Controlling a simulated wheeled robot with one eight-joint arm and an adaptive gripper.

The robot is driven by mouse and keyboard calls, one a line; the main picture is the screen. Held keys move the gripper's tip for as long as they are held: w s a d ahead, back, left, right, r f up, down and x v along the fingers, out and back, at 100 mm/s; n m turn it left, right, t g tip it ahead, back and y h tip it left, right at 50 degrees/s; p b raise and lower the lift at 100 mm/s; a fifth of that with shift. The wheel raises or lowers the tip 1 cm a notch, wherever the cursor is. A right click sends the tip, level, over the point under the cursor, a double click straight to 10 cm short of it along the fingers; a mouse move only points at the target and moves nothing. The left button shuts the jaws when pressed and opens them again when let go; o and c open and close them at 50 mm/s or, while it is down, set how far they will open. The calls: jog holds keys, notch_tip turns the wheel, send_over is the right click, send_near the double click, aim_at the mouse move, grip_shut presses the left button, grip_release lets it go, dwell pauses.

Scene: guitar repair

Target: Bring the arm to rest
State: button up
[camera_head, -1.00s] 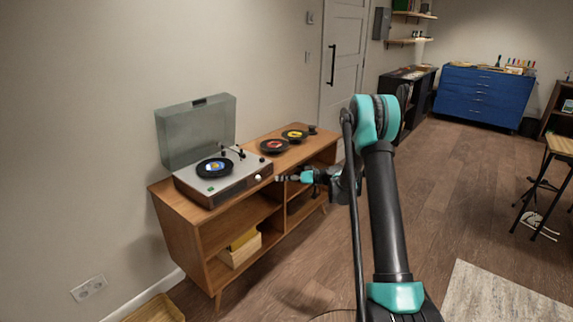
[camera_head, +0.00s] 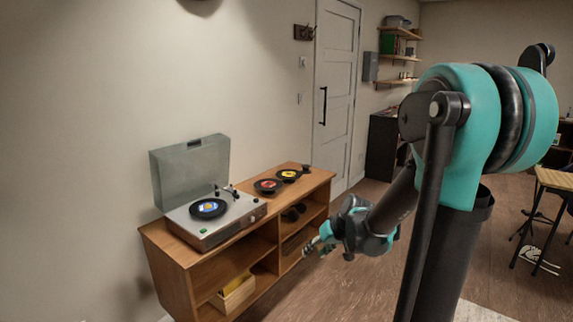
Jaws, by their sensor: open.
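My gripper (camera_head: 316,246) is at the end of my teal and black arm, in the middle of the head view. It is open and nothing shows between its fingers. It is in front of the right part of the wooden cabinet (camera_head: 207,268), near its open shelves; whether it touches the cabinet cannot be told. My arm's large teal joint fills the right side of the view, with the forearm running down left to the gripper.
A record player (camera_head: 220,221) with its lid raised stands on the cabinet, a record (camera_head: 207,208) on it. Two more records (camera_head: 268,185) (camera_head: 289,174) lie beside it. A white door (camera_head: 337,95) is behind. A stool (camera_head: 548,185) stands at the right. Open floor lies between.

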jog(key=s+d+f+m+h, duration=0.1)
jog(key=s+d, duration=0.3)
jog(key=s, duration=0.4)
jog(key=s+d+f+m+h, duration=0.1)
jog(key=s+d+f+h, duration=0.2)
jog(key=s, duration=0.6)
jog(key=shift+s+d+m+g+h, duration=0.3)
jog(key=shift+d+m, duration=0.1)
jog(key=shift+d, duration=0.8)
jog(key=shift+a, duration=0.1)
